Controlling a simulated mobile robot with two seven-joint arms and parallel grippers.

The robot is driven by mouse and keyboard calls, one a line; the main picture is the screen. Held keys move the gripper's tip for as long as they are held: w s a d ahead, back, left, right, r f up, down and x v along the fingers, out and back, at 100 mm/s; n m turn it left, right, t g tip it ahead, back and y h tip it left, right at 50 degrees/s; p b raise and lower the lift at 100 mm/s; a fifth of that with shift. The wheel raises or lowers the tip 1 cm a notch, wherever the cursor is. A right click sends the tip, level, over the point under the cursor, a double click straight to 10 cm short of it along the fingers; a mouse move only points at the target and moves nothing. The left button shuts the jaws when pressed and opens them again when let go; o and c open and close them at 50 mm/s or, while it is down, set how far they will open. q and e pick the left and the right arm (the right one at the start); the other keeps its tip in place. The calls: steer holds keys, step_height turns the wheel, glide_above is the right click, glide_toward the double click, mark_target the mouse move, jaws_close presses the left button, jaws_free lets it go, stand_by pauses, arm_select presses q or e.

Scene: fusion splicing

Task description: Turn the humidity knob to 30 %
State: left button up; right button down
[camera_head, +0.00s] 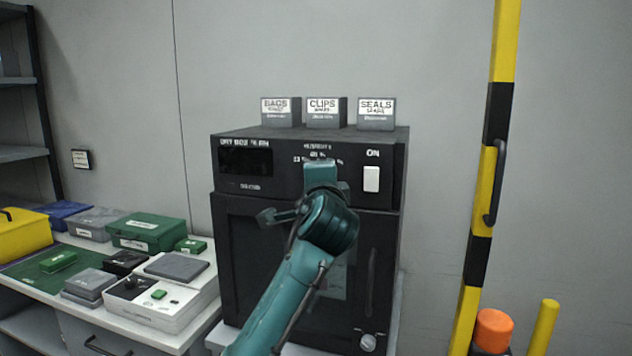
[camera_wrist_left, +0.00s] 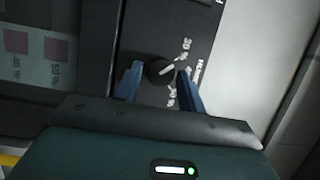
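The black humidity knob (camera_wrist_left: 159,71) shows in the left wrist view on the dark front panel. Its white pointer line is tilted toward the upper right there, and small white percent marks stand around it, too blurred to read surely. My left gripper (camera_wrist_left: 161,82) has one blue finger on each side of the knob, with thin gaps seeming to show; contact is hard to tell. In the head view my left gripper (camera_head: 320,178) is in front of the dry cabinet's upper panel (camera_head: 284,180) and hides the knob. My right gripper is in neither view.
A white switch (camera_head: 371,179) marked ON sits right of the gripper, and a dark display (camera_head: 245,161) sits left. Three label boxes (camera_head: 323,112) stand on the cabinet. A lower knob (camera_head: 368,342) is at bottom right. A yellow-black post (camera_head: 487,180) stands to the right.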

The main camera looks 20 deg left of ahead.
arm_select(q)
steer(key=shift+o, duration=1.3)
steer(key=shift+s, duration=0.1)
steer(key=b+v, duration=0.2)
steer(key=v, duration=1.1)
step_height(320, 180, down, 30)
steer(key=s+n+g+h+p, duration=0.1)
steer(key=n+g+h, duration=0.15)
steer(key=h, duration=0.45)
steer(key=s+f+n+g+h, duration=0.1)
steer(key=s+f+n, duration=0.3)
steer(key=s+f, duration=0.5)
steer(key=s+a+f+n+g+h+p, duration=0.1)
steer(key=s+f+n+g+h, duration=0.1)
steer(key=s+f, duration=0.7)
steer(key=s+n+g, duration=0.1)
steer(key=s+n, duration=0.1)
steer(key=shift+s+a+f, duration=0.25)
steer(key=shift+s+f, duration=0.05)
steer(key=shift+s, duration=0.1)
